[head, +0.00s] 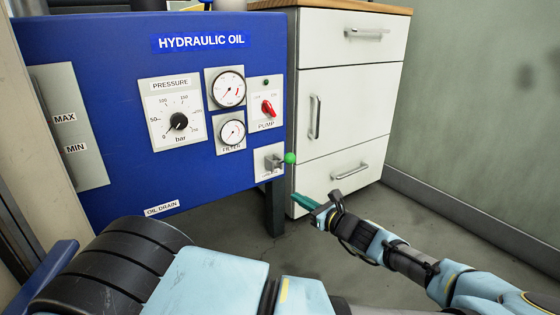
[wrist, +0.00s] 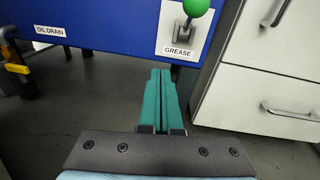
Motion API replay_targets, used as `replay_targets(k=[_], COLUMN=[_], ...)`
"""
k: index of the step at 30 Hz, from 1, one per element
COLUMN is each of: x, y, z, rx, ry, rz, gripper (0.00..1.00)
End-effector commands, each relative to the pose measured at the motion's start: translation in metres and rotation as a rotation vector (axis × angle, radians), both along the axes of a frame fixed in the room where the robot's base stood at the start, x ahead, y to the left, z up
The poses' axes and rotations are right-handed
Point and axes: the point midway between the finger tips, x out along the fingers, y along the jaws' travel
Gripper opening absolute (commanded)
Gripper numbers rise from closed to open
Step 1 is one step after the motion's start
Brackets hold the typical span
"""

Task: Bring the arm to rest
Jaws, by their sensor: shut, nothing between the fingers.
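My gripper (head: 308,204) is shut and empty, its green fingers pressed together. In the head view it is below and right of the blue hydraulic oil panel (head: 110,60), in front of the white cabinet. In the wrist view the fingers (wrist: 161,75) point toward the panel's lower edge, below the grease lever with a green ball knob (wrist: 196,7). The fingers look apart from the lever and the panel. The lever's green knob (head: 290,158) also shows in the head view, above the gripper.
The panel carries a pressure dial (head: 179,121), two round gauges and a red pump switch (head: 268,108). A white cabinet (head: 345,90) with drawers and a wooden top stands at the right. Grey floor (head: 400,215) is open before it. A dark panel leg (head: 275,207) stands left of my gripper.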

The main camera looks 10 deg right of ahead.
Motion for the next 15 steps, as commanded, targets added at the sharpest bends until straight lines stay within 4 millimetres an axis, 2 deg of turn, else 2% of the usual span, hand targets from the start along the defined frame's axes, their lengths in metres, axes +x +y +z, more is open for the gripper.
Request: replay_targets(k=[1, 3, 7, 10, 15], x=[0.002, 0.000, -0.019, -0.039, -0.074], y=[0.025, 0.062, 0.121, 0.151, 0.177], z=[-0.002, -0.011, -0.027, -0.034, -0.031], rx=[-0.058, -0.154, -0.360, -0.516, -0.783], ry=[0.028, 0.068, 0.128, 0.155, 0.165], rz=[0.079, 0.202, 0.453, 0.638, 0.935], gripper=[0.00, 0.00, 0.00, 0.00, 0.00])
